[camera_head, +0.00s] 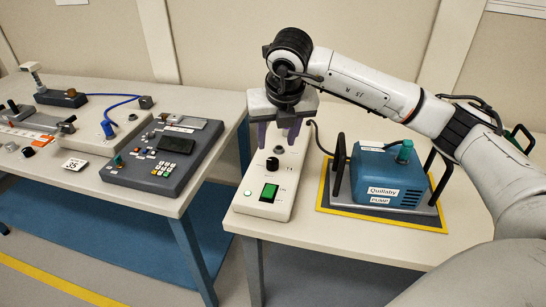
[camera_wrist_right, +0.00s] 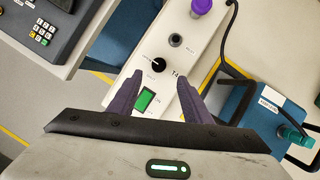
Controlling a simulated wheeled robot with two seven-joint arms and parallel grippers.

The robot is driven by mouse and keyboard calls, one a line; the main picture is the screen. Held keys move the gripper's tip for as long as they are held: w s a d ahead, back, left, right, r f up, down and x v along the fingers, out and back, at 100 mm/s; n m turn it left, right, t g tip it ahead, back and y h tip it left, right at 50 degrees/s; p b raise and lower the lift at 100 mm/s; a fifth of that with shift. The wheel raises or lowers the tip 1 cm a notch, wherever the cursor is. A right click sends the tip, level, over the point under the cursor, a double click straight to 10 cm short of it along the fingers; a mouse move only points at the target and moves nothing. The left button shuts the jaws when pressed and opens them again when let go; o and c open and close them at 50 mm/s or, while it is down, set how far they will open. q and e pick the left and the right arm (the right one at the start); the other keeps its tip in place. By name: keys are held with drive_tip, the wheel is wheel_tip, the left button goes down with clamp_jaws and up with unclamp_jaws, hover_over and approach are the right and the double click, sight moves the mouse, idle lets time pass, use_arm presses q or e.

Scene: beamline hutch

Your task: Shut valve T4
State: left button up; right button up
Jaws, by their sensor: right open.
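A cream control box (camera_head: 283,205) stands on the right-hand table, with a black knob (camera_head: 272,165) on top. In the right wrist view the black knob (camera_wrist_right: 158,65) has a white pointer mark, and "T4" is printed beside it. My right gripper (camera_head: 279,145) is open and empty, pointing down above the box. In the wrist view its fingertips (camera_wrist_right: 160,77) lie either side of the knob's near side; I cannot tell whether they touch. My left gripper is out of view.
A blue pump (camera_head: 385,178) with dark handles stands on a yellow-edged mat right of the box. A grey keypad console (camera_head: 160,155) sits on the left table, across a gap.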

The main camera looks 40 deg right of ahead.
sight(273, 161)
drive_tip(key=x, duration=0.9)
drive_tip(key=shift+w+f+p, duration=0.1)
drive_tip(key=shift+f+p, duration=0.25)
drive_tip(key=shift+f, duration=0.05)
drive_tip(key=c, duration=1.1)
